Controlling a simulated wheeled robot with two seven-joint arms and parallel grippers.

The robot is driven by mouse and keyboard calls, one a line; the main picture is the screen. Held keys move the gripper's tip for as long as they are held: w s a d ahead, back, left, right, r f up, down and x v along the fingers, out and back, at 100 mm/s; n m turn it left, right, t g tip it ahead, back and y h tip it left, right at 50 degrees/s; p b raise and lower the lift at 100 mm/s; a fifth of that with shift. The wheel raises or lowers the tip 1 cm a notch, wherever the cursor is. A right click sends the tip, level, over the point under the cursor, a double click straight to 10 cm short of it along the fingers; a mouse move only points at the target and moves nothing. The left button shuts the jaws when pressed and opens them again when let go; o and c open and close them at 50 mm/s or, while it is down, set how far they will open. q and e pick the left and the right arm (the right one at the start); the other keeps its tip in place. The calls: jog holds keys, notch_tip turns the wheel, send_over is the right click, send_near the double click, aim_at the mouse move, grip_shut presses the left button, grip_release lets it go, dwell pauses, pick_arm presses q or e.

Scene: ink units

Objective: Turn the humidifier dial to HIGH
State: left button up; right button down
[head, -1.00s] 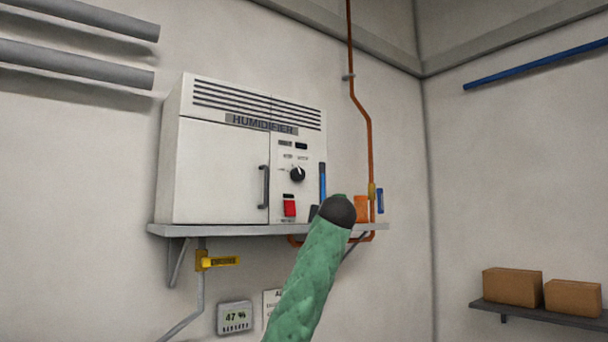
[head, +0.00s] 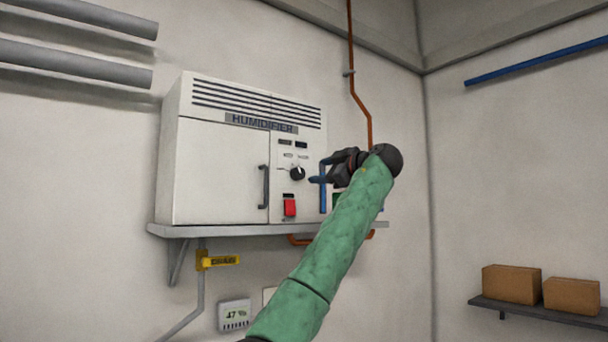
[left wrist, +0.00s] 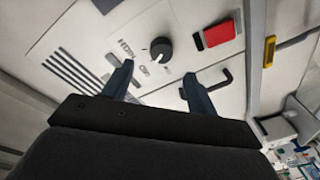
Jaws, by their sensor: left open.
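The white humidifier (head: 215,170) sits on a wall shelf. Its black round dial (head: 297,174) is on the right panel, above a red switch (head: 289,207). The dial (left wrist: 161,49) also shows in the left wrist view, with small labels beside it too blurred to read. My right gripper is not in view.
The grey shelf (head: 175,231) runs under the humidifier. A door handle (head: 263,186) stands out left of the dial. A copper pipe (head: 360,95) runs down the wall at right.

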aim_at(301, 173)
pick_arm(q)
jog(key=shift+s+n, duration=0.1)
jog(key=shift+n, duration=0.4)
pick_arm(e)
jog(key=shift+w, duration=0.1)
pick_arm(q)
jog(key=shift+a, duration=0.1)
jog(key=p+x, duration=0.4)
jog(key=x, duration=0.3)
jog(key=shift+r+p, duration=0.1)
jog(key=shift+p, duration=0.3)
jog(key=shift+w+a, duration=0.25)
jog(key=shift+w, duration=0.1)
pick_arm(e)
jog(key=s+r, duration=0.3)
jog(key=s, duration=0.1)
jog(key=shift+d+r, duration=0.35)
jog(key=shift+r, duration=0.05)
